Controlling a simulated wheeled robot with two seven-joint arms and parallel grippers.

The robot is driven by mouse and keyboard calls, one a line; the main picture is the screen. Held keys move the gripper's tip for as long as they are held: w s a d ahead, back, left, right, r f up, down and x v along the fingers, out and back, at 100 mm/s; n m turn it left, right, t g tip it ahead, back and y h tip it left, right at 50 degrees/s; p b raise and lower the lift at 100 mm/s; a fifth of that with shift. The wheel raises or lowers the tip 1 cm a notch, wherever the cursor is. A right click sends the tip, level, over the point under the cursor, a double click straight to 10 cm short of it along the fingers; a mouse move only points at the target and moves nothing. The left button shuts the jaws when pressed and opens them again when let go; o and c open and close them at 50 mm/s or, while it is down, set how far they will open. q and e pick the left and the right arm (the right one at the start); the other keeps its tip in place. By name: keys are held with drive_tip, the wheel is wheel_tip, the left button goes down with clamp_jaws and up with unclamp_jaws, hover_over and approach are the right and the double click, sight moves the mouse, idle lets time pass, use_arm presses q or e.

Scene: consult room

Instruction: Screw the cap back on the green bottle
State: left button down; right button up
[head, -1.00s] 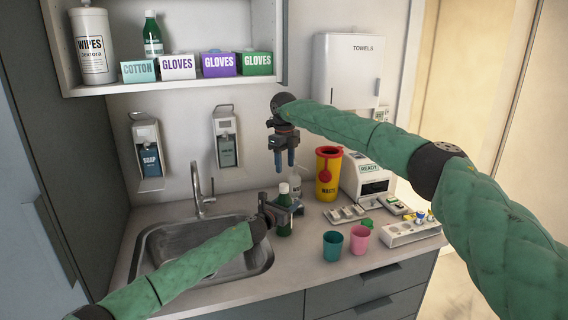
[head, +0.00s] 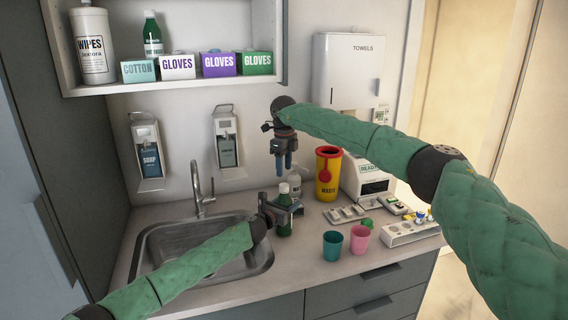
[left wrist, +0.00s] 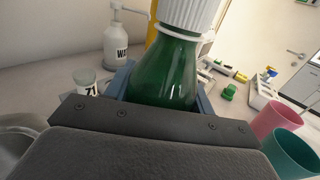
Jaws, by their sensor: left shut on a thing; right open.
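The green bottle (head: 284,229) stands upright on the counter right of the sink, and my left gripper (head: 288,208) is shut around its body. In the left wrist view the bottle (left wrist: 165,75) sits between the blue jaws. A white ribbed cap (left wrist: 190,14) sits on its neck; its top is out of that view, and I cannot tell how tight it is. The cap (head: 284,188) is small in the head view. My right gripper (head: 284,168) is open and empty, pointing down just above the cap, apart from it.
A white pump bottle (head: 295,182) stands close behind the green bottle. The yellow waste bin (head: 328,172), a teal cup (head: 332,245) and a pink cup (head: 360,239) are to the right. The sink (head: 200,250) is to the left. Another green bottle (head: 152,36) stands on the shelf.

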sight(284, 184)
wheel_tip(284, 184, down, 7)
drive_tip(key=shift+r, duration=0.1)
idle(0.3)
drive_tip(key=c, duration=1)
drive_tip(key=o, duration=1.1)
drive_tip(key=shift+o, duration=0.2)
drive_tip(key=shift+r, duration=0.1)
